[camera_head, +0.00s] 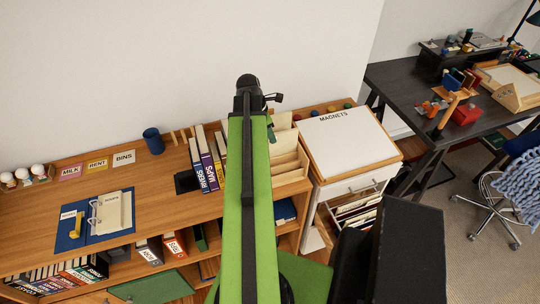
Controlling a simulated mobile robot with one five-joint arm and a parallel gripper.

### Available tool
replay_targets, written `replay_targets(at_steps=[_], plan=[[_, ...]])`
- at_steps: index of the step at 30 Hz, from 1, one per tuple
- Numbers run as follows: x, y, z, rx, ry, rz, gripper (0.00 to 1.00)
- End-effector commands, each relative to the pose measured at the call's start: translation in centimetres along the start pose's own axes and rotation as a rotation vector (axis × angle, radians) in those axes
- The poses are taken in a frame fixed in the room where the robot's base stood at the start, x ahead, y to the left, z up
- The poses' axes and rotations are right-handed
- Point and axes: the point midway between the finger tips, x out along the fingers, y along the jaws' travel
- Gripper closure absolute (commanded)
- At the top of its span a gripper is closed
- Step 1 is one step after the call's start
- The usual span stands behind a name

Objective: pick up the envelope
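I cannot make out a single envelope for certain. Cream flat papers or envelopes (286,141) stand in a wooden sorter (291,184) on the wooden shelf unit, just right of my green arm. My gripper (268,98) is at the far end of the arm, in front of the white wall. It is seen from behind, small and dark, so I cannot tell whether its fingers are open or shut. The arm hides part of the shelf top and the left side of the sorter.
Upright books (206,165) stand left of my arm, with a blue cup (153,141) farther left. A blue binder (96,218) lies open on the shelf top. A white magnet board (346,136) is right of the sorter. A black desk (410,95) and chair (512,195) stand at right.

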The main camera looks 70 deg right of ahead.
Motion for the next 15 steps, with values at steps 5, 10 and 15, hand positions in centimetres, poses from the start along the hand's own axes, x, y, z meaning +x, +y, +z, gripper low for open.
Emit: replay_targets(at_steps=[5, 10, 15], plan=[[3.0, 0.0, -0.3, 0.002, 0.0, 0.0, 0.63], [5.3, 0.0, -0.3, 0.001, 0.0, 0.0, 0.63], [5.0, 0.0, -0.1, 0.0, 0.0, 0.0, 0.63]])
